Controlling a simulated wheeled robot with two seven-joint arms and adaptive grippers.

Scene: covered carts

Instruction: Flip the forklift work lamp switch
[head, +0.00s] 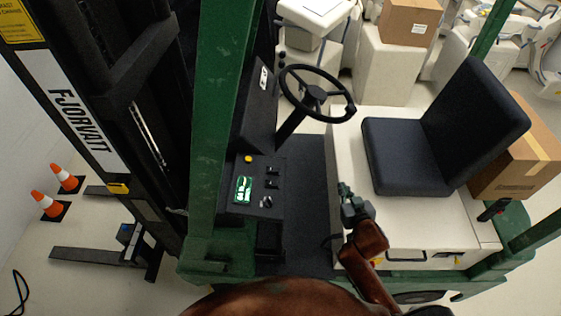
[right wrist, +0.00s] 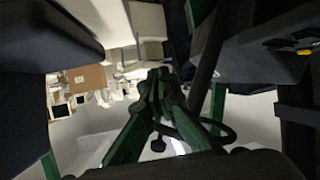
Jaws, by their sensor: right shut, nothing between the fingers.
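The forklift's black dash panel (head: 262,190) is left of the steering column in the head view. It carries a yellow button (head: 248,159), a lit green display (head: 243,189) and several small black switches (head: 272,177). I cannot read which one is the work lamp switch or its position. My right gripper (head: 344,187) is shut and empty, in front of the seat base and to the right of the panel, apart from it. In the right wrist view my gripper (right wrist: 157,76) is at the centre, and a dark panel with a yellow part (right wrist: 303,52) is at upper right. My left gripper is out of view.
The steering wheel (head: 317,93) stands above and behind the panel. A green post (head: 217,120) rises at the panel's left. The dark seat (head: 405,155) is to the right. Open space lies over the dark floor (head: 308,200) between panel and seat base.

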